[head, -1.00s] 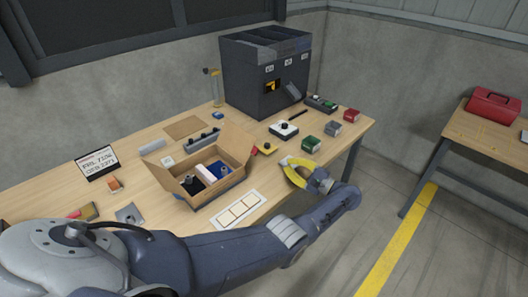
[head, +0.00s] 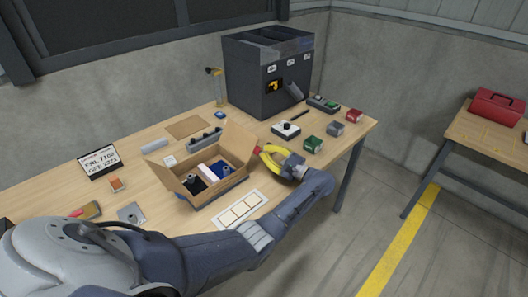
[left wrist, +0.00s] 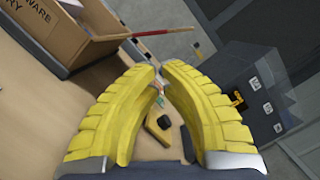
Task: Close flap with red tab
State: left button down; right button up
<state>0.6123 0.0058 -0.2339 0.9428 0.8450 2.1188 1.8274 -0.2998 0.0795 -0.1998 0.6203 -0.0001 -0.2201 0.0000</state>
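An open cardboard box (head: 218,195) stands on the bench with its flaps up and several items inside. A red tab (head: 257,150) shows at the outer end of its right-hand flap. In the left wrist view the flap is nearly edge-on, with the red tab (left wrist: 151,33) beyond my fingertips. My left gripper (head: 262,152) has yellow curved fingers, just right of the box and close to the tab; contact cannot be told. In the left wrist view its fingertips (left wrist: 160,67) come together with nothing visibly held. My right gripper is not in view.
A dark bin cabinet (head: 265,80) stands behind. Green (head: 313,145) and grey (head: 336,129) blocks lie to the right. A white card tray (head: 240,210) lies in front of the box.

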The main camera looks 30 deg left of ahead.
pick_arm(q)
jog(key=shift+s+a+r, duration=0.15)
jog(key=shift+s+r, duration=0.35)
jog(key=shift+s, duration=0.2)
